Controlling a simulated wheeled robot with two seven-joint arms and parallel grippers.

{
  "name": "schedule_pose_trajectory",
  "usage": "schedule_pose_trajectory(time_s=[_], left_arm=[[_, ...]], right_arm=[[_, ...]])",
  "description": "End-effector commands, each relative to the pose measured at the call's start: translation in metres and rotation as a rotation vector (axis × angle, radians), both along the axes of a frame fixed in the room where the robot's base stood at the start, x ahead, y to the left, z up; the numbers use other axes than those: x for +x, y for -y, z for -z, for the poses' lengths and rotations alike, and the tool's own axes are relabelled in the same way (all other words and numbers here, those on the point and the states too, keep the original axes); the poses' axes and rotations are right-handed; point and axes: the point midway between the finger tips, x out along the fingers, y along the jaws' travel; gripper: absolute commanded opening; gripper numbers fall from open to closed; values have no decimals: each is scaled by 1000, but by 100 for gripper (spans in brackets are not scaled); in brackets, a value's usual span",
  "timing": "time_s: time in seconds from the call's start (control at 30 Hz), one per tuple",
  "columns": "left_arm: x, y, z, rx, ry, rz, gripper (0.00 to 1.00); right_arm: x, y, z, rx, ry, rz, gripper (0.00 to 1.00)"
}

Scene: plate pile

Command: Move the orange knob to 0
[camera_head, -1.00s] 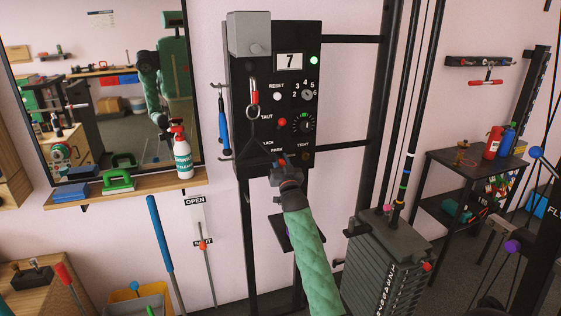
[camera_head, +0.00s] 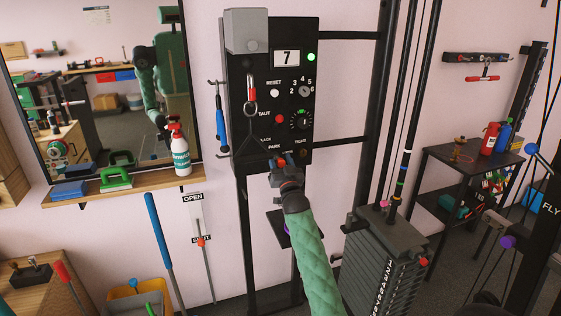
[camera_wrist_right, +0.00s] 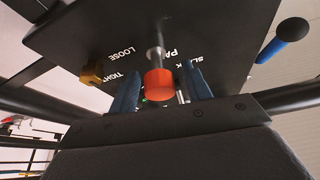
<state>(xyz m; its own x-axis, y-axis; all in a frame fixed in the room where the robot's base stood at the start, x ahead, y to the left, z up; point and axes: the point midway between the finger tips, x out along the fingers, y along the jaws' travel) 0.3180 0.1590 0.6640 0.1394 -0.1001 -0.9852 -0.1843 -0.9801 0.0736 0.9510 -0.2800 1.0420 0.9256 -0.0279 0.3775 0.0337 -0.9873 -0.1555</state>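In the right wrist view an orange-red knob (camera_wrist_right: 159,83) on a metal stem stands out from the panel face (camera_wrist_right: 165,22), near letters reading PA, SLACK and LOOSE. My right gripper (camera_wrist_right: 160,70) has its blue fingers apart, one on each side of this knob, with gaps visible. No 0 mark is readable. My left gripper is not in view.
A brass knob (camera_wrist_right: 92,75) is close to one finger. A blue-handled tool (camera_head: 221,128) hangs left of the panel. A weight stack (camera_head: 382,262) stands at right.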

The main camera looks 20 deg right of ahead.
Motion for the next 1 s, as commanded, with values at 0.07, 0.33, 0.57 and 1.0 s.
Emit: schedule_pose_trajectory(time_s=[0.07, 0.33, 0.57, 1.0], left_arm=[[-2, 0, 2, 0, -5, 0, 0], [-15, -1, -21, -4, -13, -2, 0], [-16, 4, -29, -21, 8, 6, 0], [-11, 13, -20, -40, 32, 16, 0]], right_arm=[[0, 0, 0, 0, 0, 0, 49], [-20, 0, 11, 0, -1, 0, 49], [-52, -1, 24, 0, 0, 0, 49], [-72, -2, 30, 0, 0, 0, 49]])
